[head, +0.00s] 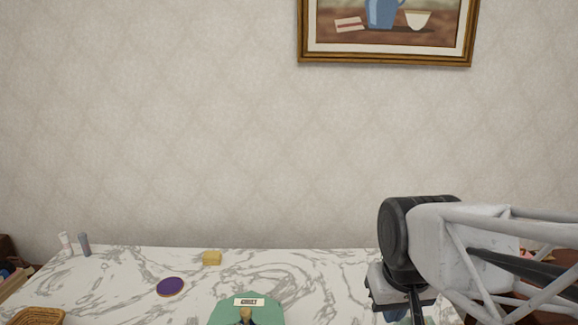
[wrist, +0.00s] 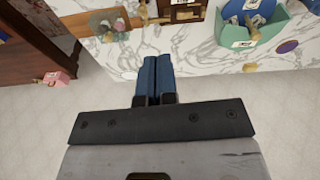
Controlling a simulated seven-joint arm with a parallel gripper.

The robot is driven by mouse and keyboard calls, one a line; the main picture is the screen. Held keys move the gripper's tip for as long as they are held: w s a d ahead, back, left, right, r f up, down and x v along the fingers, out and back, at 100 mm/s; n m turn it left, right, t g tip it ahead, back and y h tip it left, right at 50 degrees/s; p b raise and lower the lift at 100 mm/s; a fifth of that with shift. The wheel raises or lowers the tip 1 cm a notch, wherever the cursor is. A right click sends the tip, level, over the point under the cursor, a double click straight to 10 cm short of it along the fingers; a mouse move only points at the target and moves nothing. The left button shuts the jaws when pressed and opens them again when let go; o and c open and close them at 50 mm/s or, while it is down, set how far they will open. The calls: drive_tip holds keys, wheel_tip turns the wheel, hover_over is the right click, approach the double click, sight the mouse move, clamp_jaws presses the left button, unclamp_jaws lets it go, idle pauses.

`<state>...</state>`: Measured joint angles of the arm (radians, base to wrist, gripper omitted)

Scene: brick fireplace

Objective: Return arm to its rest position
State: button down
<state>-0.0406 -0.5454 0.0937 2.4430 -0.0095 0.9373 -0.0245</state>
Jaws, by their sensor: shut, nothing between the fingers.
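My gripper (wrist: 155,62) shows in the wrist view with its two blue fingers side by side, shut and empty. In the head view my arm comes in from the right over the right end of the marble table (head: 120,265). The gripper there hangs down at the bottom edge of the picture, and its fingertips are not clear.
A green holder (head: 272,304) with a label stands front-centre on the table. A purple disc (head: 170,287), a yellow block (head: 212,258), two small shakers (head: 84,244) and a wicker basket (head: 38,316) lie left.

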drive_tip(key=shift+m, duration=0.5)
drive_tip(key=s, duration=0.1)
drive_tip(key=s+d+f, duration=0.1)
drive_tip(key=s, duration=0.3)
drive_tip(key=shift+s+d+f, duration=0.15)
drive_tip(key=shift+d+f, duration=0.15)
drive_tip(key=shift+d, duration=0.05)
